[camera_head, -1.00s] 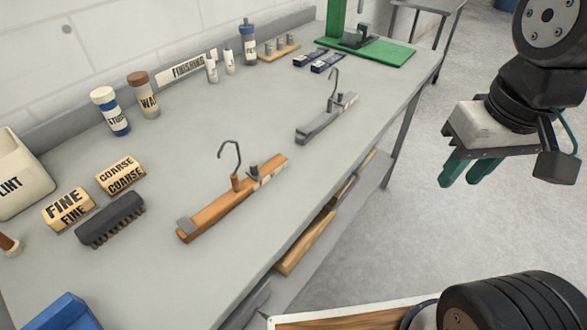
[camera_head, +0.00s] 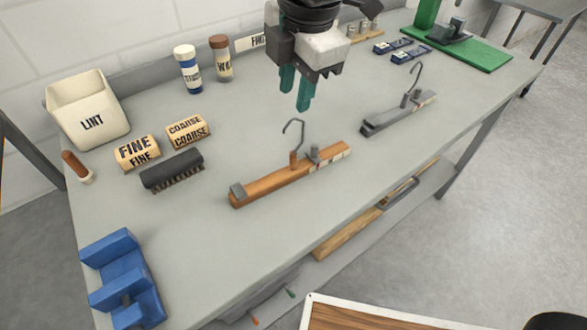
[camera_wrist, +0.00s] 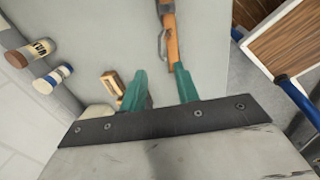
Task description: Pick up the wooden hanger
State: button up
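The wooden hanger (camera_head: 275,184) lies on the grey workbench (camera_head: 335,106), an orange-brown bar with a grey clip near each end and a metal hook standing up from its middle. In the wrist view the hanger (camera_wrist: 172,42) is at the top, partly hidden behind a green finger. My gripper (camera_head: 295,95) is above the bench, up and behind the hanger's hook in the head view, and apart from it. In the wrist view its two green fingers (camera_wrist: 160,80) are spread with nothing between them. A similar grey hanger (camera_head: 398,112) lies to the right.
A black brush (camera_head: 171,170), FINE (camera_head: 137,152) and COARSE (camera_head: 188,131) blocks and a LINT bin (camera_head: 90,110) stand left. A blue holder (camera_head: 125,280) is at the front left. Two bottles (camera_head: 188,70) stand at the back. Bench around the hanger is clear.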

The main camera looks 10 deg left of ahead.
aim_at(294, 118)
jog(key=f, duration=0.5)
jog(key=w+f, duration=0.1)
jog(key=f, duration=0.1)
jog(key=shift+a+f, duration=0.2)
jog(key=shift+a, duration=0.1)
